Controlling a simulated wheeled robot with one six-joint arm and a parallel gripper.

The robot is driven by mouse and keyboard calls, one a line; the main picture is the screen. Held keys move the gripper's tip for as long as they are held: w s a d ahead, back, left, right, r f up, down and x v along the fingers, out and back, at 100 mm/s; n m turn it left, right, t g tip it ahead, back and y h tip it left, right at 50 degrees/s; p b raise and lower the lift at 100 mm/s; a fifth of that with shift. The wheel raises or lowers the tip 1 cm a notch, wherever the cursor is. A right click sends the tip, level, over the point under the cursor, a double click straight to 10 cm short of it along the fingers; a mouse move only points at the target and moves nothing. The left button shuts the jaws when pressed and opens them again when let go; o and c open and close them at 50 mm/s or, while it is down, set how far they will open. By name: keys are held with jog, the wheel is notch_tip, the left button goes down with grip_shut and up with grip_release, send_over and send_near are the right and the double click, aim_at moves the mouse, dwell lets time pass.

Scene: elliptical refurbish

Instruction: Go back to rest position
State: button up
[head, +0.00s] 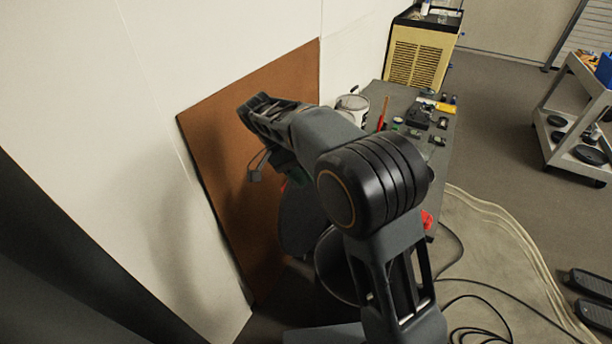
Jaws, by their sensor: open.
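My gripper (259,167) shows small below the far end of my forearm, at the left of centre in the head view. It is open, with thin fingers, and nothing shows between them. My wrist and forearm hide part of it. It hangs in front of a brown board (215,125) that leans on or is fixed to the white wall. My arm rises from the bottom of the view to a thick black elbow joint, then bends away to the left.
A grey workbench (397,97) holds a white bucket (353,104), a red-handled tool (383,113) and several small parts. A yellow vented cabinet (416,56) stands behind. A wheeled cart (556,144), dark pedals (592,285) and a cable (497,283) lie right.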

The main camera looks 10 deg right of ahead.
dwell(0.4)
notch_tip(320, 180, down, 6)
jog(key=s+r+n+t+y, duration=0.1)
jog(key=s+n+t+y, duration=0.15)
jog(key=n, duration=0.45)
jog(key=s+d+r+t+y, duration=0.3)
jog(key=s+d+t, duration=0.3)
jog(key=s+d, duration=0.5)
jog(key=shift+d+y, duration=0.25)
jog(key=shift+y, duration=0.4)
jog(key=shift+s, duration=0.1)
